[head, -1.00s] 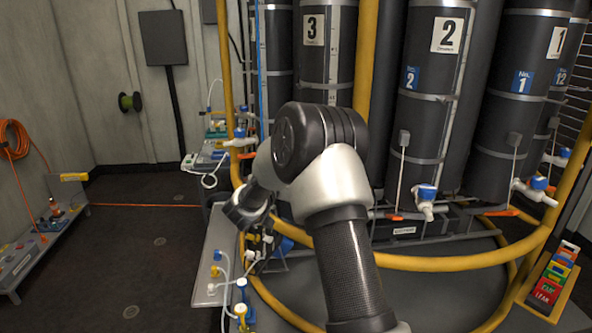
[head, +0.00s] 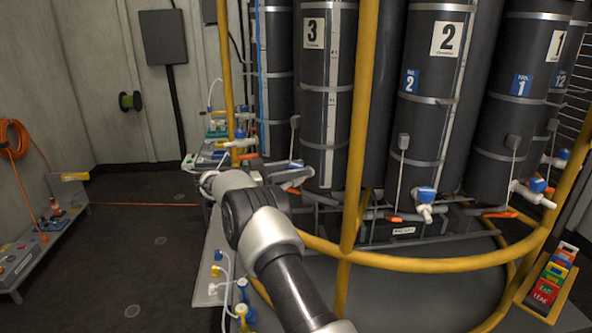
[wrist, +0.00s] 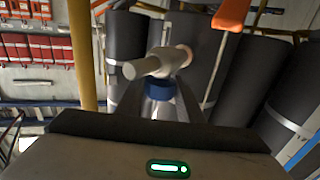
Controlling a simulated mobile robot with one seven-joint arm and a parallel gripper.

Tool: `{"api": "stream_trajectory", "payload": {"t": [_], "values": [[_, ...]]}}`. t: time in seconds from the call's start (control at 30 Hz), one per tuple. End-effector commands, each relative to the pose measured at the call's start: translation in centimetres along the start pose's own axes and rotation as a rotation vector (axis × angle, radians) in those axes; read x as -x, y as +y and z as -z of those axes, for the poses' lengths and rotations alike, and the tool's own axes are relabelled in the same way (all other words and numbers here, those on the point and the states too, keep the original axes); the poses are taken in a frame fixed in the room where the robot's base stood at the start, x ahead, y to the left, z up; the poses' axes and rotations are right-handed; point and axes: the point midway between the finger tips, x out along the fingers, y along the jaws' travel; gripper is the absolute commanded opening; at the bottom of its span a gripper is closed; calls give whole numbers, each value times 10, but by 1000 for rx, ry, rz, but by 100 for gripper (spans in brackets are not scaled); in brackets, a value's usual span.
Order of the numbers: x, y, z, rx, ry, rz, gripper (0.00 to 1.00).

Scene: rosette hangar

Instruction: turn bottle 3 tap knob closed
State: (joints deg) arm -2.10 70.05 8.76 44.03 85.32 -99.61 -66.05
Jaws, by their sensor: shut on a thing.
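Bottle 3 (head: 325,90) is a tall dark cylinder with a white "3" label in the head view. Its tap's blue knob (head: 296,163) shows in part at the bottle's foot, just above my gripper (head: 290,176). In the wrist view the white tap body (wrist: 155,65) points left, with the blue knob (wrist: 158,89) against it. My gripper (wrist: 165,103) is shut on this blue knob. The fingers hide part of the knob, so its exact turn cannot be told.
A yellow rail (head: 400,262) curves in front of the bottles, and a yellow post (head: 360,120) stands right of bottle 3. Bottle 2 (head: 430,100) is to the right. An orange handle (wrist: 232,12) is near the tap. The floor at left is mostly clear.

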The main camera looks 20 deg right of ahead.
Motion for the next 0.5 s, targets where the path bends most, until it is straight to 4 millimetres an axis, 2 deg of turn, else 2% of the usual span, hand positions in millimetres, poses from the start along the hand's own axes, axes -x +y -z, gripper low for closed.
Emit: {"api": "stream_trajectory", "payload": {"t": [0.5], "values": [[-1, 0, 0, 0, 2, -69, 11]]}}
